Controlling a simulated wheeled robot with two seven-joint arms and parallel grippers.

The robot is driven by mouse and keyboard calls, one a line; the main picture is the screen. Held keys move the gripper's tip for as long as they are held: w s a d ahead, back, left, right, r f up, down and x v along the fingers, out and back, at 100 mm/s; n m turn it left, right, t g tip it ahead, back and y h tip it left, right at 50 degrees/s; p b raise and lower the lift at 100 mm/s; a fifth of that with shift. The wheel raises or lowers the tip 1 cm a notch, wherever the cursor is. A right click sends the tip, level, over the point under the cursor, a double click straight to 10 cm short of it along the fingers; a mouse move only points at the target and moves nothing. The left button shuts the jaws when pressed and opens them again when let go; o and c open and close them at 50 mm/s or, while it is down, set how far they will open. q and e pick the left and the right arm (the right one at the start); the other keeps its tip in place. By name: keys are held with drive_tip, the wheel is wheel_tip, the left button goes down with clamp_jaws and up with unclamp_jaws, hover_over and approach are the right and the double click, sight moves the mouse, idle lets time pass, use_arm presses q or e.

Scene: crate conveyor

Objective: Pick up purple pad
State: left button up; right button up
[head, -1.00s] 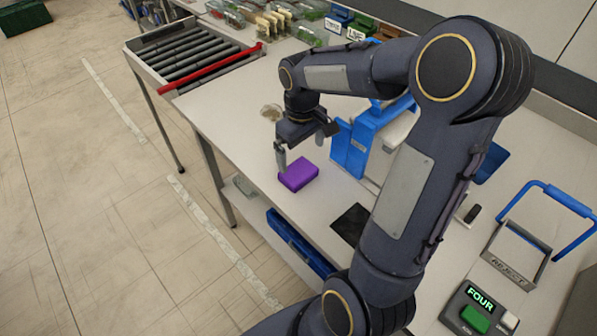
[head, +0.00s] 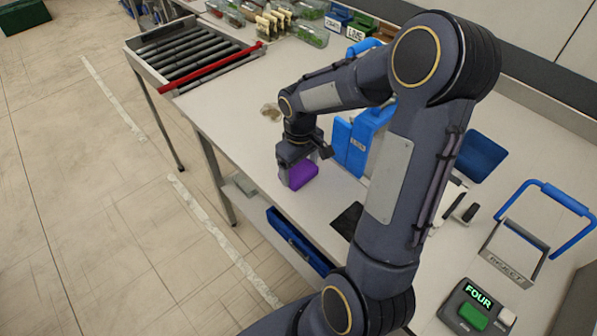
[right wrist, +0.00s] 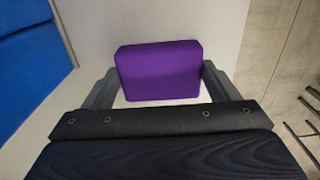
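The purple pad (head: 303,174) lies on the white table near its front edge, partly hidden by my right gripper (head: 300,168) in the head view. In the right wrist view the pad (right wrist: 158,71) sits between the two fingers of the right gripper (right wrist: 159,78), one finger beside each short side. My left gripper is not in view.
A blue holder (head: 352,145) stands close behind the pad. A dark flat square (head: 347,220) lies to the right. A roller conveyor (head: 190,58) with a red bar is at the far left. A REJECT frame (head: 515,252) and a button box (head: 476,308) are at the right.

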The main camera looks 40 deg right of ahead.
sight(300, 169)
drive_tip(key=shift+c, duration=0.2)
drive_tip(key=shift+r, duration=0.45)
wheel_tip(300, 169, up, 2)
drive_tip(key=shift+w+r, duration=0.1)
drive_tip(key=shift+r, duration=0.1)
drive_tip(key=a+r, duration=0.1)
drive_tip(key=s+a+r, duration=0.1)
drive_tip(key=r, duration=0.1)
drive_tip(key=a+r, duration=0.2)
drive_tip(key=shift+s+b, duration=0.3)
drive_tip(key=s+a+r+b, duration=0.1)
drive_tip(key=s+a+r, duration=0.2)
drive_tip(key=a, duration=0.6)
drive_tip(key=shift+s+r, duration=0.4)
drive_tip(key=shift+r, duration=0.45)
